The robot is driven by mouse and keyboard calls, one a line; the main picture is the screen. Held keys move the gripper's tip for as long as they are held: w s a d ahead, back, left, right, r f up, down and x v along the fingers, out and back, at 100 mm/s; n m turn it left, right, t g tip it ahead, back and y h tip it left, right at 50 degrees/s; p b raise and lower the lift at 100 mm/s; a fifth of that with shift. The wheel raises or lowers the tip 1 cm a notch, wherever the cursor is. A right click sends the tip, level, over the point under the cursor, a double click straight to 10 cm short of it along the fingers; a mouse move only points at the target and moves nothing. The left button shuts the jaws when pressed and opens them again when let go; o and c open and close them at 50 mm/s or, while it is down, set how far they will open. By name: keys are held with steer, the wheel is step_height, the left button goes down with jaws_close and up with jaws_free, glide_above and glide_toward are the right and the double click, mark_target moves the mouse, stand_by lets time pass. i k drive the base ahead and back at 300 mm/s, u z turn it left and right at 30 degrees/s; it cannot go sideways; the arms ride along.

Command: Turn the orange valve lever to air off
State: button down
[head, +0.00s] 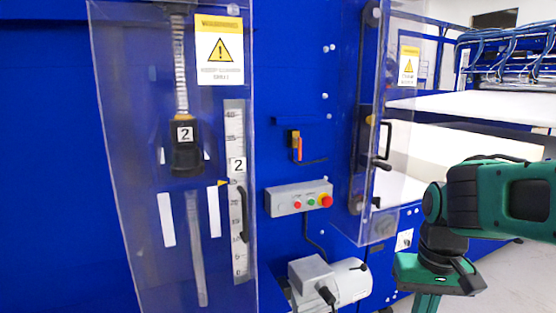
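The orange valve lever (299,149) is on a small dark valve body (293,137) on the blue machine panel, right of centre. The lever hangs down, close to vertical. A dark hose leads off from below it to the right. My gripper (428,302) is at the lower right, well right of and below the lever, and apart from it. Its green body shows, but its fingers run out of the bottom of the picture, so I cannot tell whether it is open or shut.
A grey control box (298,198) with red and green buttons sits below the valve. A motor (330,281) is lower down. Clear guards with warning signs stand out to the left (130,130) and right (397,110) of the valve. The panel between them is open.

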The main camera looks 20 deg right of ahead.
mark_target(299, 140)
steer(key=z, duration=0.7)
steer(key=k, duration=1.15)
steer(key=u, duration=0.75)
steer(key=i, duration=1)
steer(key=z, duration=0.05)
